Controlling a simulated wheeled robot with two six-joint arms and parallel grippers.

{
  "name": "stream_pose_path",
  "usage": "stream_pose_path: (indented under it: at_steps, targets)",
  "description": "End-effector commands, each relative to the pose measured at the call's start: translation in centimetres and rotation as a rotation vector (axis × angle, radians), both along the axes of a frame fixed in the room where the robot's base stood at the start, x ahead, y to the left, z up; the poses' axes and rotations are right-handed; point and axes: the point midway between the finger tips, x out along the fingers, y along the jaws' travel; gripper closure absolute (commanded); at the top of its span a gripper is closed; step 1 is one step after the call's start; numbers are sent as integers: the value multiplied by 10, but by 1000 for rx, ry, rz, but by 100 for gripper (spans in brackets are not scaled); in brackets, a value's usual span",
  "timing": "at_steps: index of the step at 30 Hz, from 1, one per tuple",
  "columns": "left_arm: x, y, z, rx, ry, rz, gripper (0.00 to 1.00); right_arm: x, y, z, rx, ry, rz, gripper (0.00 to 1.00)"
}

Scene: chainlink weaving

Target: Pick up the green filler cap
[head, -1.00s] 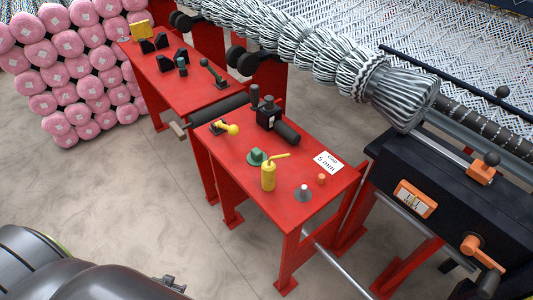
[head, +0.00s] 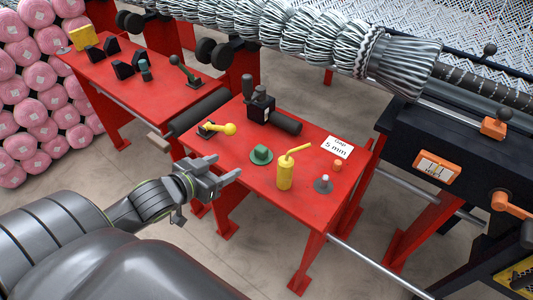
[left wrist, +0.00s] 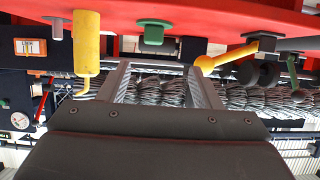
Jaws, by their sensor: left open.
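The green filler cap (head: 261,155) sits on the red table, on a flat green base, left of the yellow oil can (head: 286,170). In the left wrist view, which looks upside down, the green cap (left wrist: 153,33) shows at the top, beyond the jaws. My left gripper (head: 229,180) is open and empty at the table's left front edge, short of the cap and to its left. Its two fingers also show in the left wrist view (left wrist: 160,85), with nothing between them. My right gripper is in neither view.
On the red table (head: 245,190) are a yellow-knobbed lever (head: 220,128), a black device (head: 258,105), a white "5 mm" card (head: 337,147), an orange knob (head: 337,165) and a grey cone (head: 323,184). A dark machine (head: 400,145) stands at right.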

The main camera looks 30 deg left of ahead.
Motion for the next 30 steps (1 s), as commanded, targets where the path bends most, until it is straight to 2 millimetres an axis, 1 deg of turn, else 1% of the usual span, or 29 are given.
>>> stream_pose_path:
  at_steps: [2,5,8,17,21,24,30]
  targets:
    - [-1,-5,5,-3,-8,-12,42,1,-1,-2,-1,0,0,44]
    - [5,-7,4,-7,-13,-14,42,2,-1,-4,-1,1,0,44]
    - [18,-8,-2,-8,-14,-13,42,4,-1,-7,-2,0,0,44]
    - [67,-12,-22,-9,-12,-13,42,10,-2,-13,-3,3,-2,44]
    - [91,-14,-32,-9,-12,-13,42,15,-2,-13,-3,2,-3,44]
    - [103,-15,-36,-6,-12,-13,42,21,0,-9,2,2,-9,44]
    - [114,-16,-40,-6,-11,-14,42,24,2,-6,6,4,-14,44]
